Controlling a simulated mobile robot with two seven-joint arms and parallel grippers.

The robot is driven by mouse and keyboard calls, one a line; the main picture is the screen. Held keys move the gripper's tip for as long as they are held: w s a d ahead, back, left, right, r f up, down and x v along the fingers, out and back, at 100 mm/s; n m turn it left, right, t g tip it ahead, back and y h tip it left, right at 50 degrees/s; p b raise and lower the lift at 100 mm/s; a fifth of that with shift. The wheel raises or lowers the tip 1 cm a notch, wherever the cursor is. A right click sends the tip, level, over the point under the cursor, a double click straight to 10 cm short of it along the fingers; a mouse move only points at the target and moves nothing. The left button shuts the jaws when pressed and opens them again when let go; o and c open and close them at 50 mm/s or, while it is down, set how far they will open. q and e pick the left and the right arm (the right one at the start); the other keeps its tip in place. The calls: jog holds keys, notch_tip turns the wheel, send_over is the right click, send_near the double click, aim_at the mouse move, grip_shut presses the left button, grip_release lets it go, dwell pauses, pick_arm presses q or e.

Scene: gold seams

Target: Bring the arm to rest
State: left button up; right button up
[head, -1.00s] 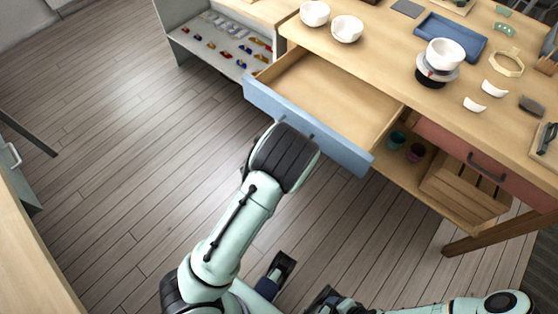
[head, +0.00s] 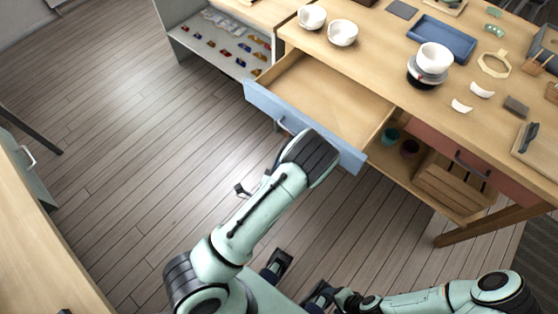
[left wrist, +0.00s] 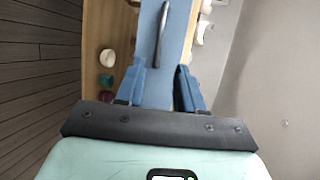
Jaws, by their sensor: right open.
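My left arm reaches up from the bottom of the head view to a pulled-out drawer (head: 318,98) with a blue front (head: 330,150). Its dark wrist hides most of the left gripper there. In the left wrist view my left gripper (left wrist: 162,72) has its two blue fingers apart. The blue drawer front and its dark handle (left wrist: 162,35) show between and beyond them, and nothing is held. My right arm (head: 450,298) lies low across the bottom right, and my right gripper (head: 303,281) is open and empty over the floor.
A grey shelf (head: 215,45) is behind left. The floor at left is clear.

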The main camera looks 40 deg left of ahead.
pick_arm(q)
jog(key=s+d+f+n+g+h+p, duration=0.2)
jog(key=s+f+n+g+p, duration=0.1)
jog(key=s+f+n+g, duration=0.65)
jog(key=s+d+f+n+g+h+p, duration=0.2)
jog(key=s+d+n+g+h, duration=0.4)
jog(key=s+d+n, duration=0.3)
jog(key=shift+s+d+f+n+g+h, duration=0.3)
jog(key=shift+d+f, duration=0.4)
jog(key=shift+d, duration=0.3)
pick_arm(e)
notch_tip(320, 180, up, 6)
jog(key=w, duration=0.2)
jog(key=shift+w, duration=0.2)
